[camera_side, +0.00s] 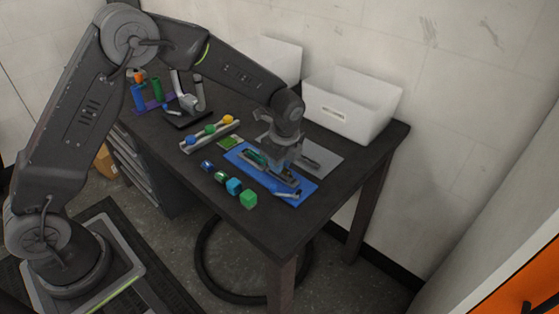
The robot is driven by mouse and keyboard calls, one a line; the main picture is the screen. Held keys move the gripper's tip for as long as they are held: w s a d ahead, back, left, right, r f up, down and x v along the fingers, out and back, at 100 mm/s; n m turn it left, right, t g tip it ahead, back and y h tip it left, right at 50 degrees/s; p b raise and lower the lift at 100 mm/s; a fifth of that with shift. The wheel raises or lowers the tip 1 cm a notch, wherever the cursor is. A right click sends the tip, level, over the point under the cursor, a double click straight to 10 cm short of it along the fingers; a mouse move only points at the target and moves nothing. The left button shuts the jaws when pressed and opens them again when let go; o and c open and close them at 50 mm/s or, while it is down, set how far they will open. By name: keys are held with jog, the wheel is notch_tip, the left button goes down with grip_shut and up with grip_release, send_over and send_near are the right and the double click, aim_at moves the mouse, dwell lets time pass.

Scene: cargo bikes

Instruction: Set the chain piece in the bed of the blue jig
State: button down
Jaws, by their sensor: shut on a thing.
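The blue jig (263,178) is a flat blue board lying on the dark table, with a dark green and grey fitting (255,157) on its left part and a pale metallic part (288,194) near its front right end. My gripper (286,174) is over the right half of the jig, pointing down, low and close to its bed. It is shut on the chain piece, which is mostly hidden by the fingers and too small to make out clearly. I cannot tell whether the piece touches the bed.
Several small blue and green blocks (248,198) line the table's front edge. A rack with coloured balls (210,132) stands left of the jig. A grey plate (322,157) lies behind it. A white bin (352,108) stands at the back right. Tools and a metal stand (186,103) are further left.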

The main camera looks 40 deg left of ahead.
jog(key=shift+f, duration=0.45)
dwell(0.3)
jog(key=c, duration=1)
grip_release()
jog(key=shift+r, duration=0.15)
notch_tip(320, 180, up, 13)
jog(key=d, duration=0.2)
jog(key=s+a+r+n+t+h, duration=0.1)
jog(key=s+a+r+n+t, duration=0.25)
jog(key=s+r+n, duration=0.6)
jog(key=s+n, duration=0.2)
jog(key=s, duration=0.3)
jog(key=s+a+n+t, duration=0.1)
jog(key=s+n, duration=0.2)
jog(key=s, duration=0.3)
jog(key=s+a+f+n+t, duration=0.1)
jog(key=s+n, duration=0.2)
jog(key=s, duration=0.3)
jog(key=shift+s+a+f+n+h, duration=0.1)
jog(key=shift+a+n+h, duration=0.15)
jog(key=shift+h, duration=0.15)
